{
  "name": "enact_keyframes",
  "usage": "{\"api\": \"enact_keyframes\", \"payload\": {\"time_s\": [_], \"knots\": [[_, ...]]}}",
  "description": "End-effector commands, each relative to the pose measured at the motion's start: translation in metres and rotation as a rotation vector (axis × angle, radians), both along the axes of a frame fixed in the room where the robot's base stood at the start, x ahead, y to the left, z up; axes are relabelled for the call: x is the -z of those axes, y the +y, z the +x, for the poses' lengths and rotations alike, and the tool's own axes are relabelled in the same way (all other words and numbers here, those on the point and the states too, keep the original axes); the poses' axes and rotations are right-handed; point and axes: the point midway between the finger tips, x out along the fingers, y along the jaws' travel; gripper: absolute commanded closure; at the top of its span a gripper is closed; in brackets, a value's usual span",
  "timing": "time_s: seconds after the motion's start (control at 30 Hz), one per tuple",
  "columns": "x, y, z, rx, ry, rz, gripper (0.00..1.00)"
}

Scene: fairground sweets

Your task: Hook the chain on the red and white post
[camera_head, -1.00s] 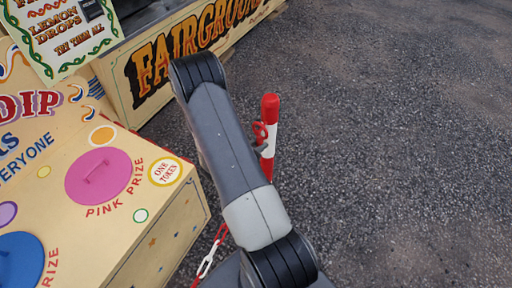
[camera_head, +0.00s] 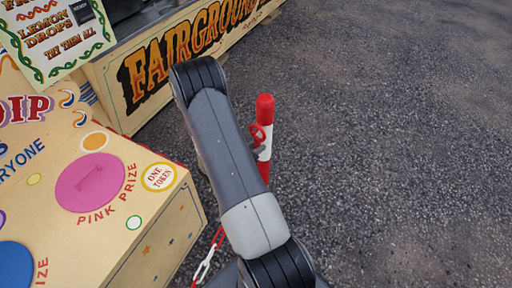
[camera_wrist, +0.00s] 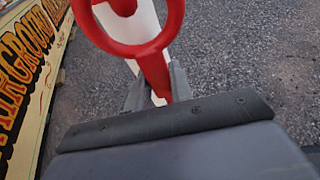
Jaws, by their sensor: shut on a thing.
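The red and white post (camera_head: 265,107) stands upright on the tarmac, with a red top and a white band below. My gripper (camera_wrist: 155,88) is shut on the red end ring (camera_wrist: 148,48) of the chain. In the head view the ring (camera_head: 257,134) is at the post's left side, below its top. In the wrist view the ring overlaps the white of the post (camera_wrist: 143,22). I cannot tell whether they touch. The red and white chain (camera_head: 207,262) shows low beside my arm; its middle is hidden behind the arm.
A cream prize booth (camera_head: 150,222) with coloured discs stands at the left. A sweets stall (camera_head: 118,90) with a painted fairground sign is behind it at the upper left. Open tarmac (camera_head: 400,150) lies to the right of the post.

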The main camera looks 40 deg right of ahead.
Motion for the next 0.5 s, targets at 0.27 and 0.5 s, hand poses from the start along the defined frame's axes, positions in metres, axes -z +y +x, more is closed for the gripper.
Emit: {"api": "enact_keyframes", "payload": {"time_s": [0.27, 0.5], "knots": [[-0.0001, 0.0001, 0.0001, 0.000, 0.000, 0.000, 0.99], [0.0000, 0.0001, 0.0000, 0.000, 0.000, 0.000, 0.62]]}}
